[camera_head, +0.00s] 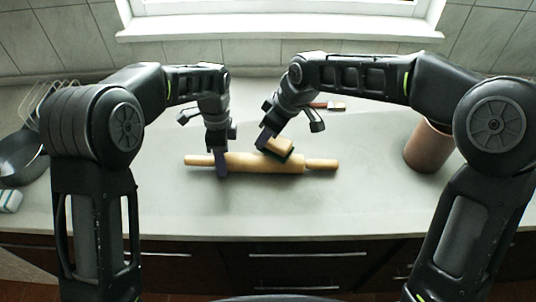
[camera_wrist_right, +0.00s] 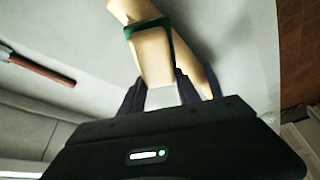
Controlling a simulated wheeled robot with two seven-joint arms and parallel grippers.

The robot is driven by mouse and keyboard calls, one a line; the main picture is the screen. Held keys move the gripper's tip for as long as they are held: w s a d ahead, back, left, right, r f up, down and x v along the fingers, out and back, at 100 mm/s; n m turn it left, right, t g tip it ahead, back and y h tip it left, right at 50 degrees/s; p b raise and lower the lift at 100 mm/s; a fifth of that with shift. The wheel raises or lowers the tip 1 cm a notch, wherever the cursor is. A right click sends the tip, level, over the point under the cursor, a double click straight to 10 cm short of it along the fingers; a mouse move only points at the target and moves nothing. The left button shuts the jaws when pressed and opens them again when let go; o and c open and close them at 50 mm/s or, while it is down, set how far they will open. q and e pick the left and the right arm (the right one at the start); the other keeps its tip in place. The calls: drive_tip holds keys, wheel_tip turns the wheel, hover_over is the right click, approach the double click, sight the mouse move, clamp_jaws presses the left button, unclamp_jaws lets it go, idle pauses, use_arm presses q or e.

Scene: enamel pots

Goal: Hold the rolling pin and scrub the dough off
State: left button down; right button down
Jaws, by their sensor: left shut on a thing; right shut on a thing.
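A wooden rolling pin (camera_head: 263,163) lies across the counter in the head view, its handles to left and right. My left gripper (camera_head: 221,168) is shut on the rolling pin's left part from above. My right gripper (camera_head: 264,138) is shut on a sponge (camera_head: 276,148), tan with a dark green side, at the right half of the pin's body. The sponge (camera_wrist_right: 152,50) also shows in the right wrist view, with the pin (camera_wrist_right: 194,68) beside and behind it. I cannot tell whether the sponge presses on the pin. No dough is clearly distinguishable.
A brown pot (camera_head: 428,147) stands at the right of the counter (camera_head: 300,205). A brush-like tool (camera_head: 328,105) lies behind the pin. At the left are a dark pan (camera_head: 18,155), a wire rack (camera_head: 45,98) and a blue-white block (camera_head: 10,200). The counter before the pin is clear.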

drive_tip(key=shift+a, duration=0.5)
drive_tip(key=shift+a, duration=0.1)
